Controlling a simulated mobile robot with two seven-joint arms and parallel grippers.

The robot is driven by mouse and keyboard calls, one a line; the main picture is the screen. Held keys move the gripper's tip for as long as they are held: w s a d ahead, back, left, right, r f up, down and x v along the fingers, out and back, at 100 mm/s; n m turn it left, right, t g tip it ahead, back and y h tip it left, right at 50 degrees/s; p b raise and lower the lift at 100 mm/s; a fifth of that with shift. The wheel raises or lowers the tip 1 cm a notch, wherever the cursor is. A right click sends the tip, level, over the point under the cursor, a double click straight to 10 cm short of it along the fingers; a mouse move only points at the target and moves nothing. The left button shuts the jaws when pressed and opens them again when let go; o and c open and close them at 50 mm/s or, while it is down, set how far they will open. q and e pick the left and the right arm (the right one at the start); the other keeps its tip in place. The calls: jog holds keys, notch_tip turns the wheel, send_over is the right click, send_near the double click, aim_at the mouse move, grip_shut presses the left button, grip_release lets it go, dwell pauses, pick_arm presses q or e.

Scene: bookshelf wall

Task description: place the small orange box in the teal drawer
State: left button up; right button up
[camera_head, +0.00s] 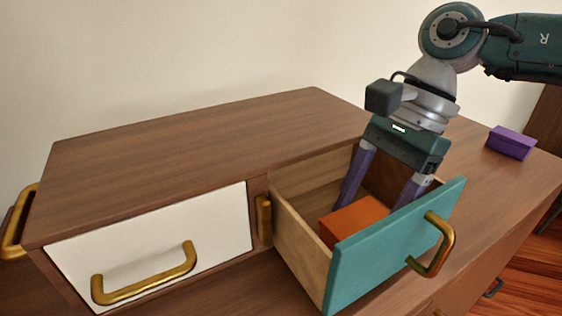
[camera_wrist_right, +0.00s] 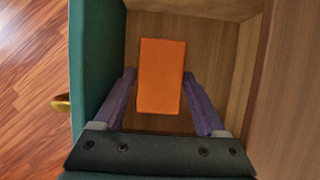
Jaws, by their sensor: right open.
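The small orange box (camera_head: 352,219) lies inside the open teal drawer (camera_head: 385,248), behind its teal front. In the right wrist view the orange box (camera_wrist_right: 161,76) rests on the wooden drawer floor (camera_wrist_right: 190,24). My right gripper (camera_head: 372,212) reaches down into the drawer from above, with its purple fingers spread. In the wrist view its fingertips (camera_wrist_right: 160,75) stand on either side of the box, with a gap on each side. It is open and holds nothing. My left gripper is not in view.
A closed white drawer (camera_head: 150,240) with a brass handle (camera_head: 145,285) is left of the teal one. A purple box (camera_head: 511,143) stands on the wooden surface at the right. The cabinet top (camera_head: 200,150) is clear.

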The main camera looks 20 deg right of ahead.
jog(key=v, duration=1.1)
jog(key=shift+r, duration=0.2)
dwell(0.7)
